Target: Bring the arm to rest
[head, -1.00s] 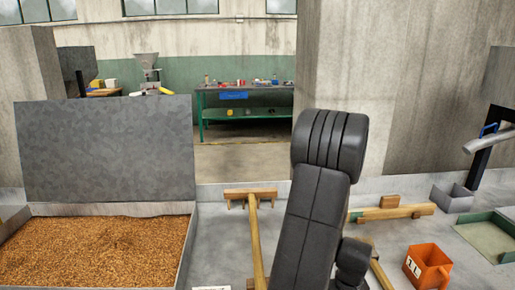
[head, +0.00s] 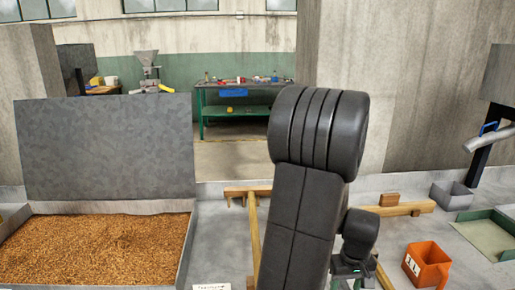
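My dark arm (head: 302,215) stands raised in the middle of the head view, with its thick ribbed joint (head: 318,130) at the top. A smaller joint of mine (head: 358,234) shows at its lower right, with a small teal light below it. My gripper's fingers do not show, so I cannot see whether they hold anything.
A bin of brown grain (head: 95,248) with a raised grey panel (head: 105,148) is at left. A wooden rake (head: 248,191) lies partly behind my arm. An orange container (head: 427,265), a grey box (head: 452,195) and a green-rimmed tray (head: 485,238) are at right. A workbench (head: 240,112) stands behind.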

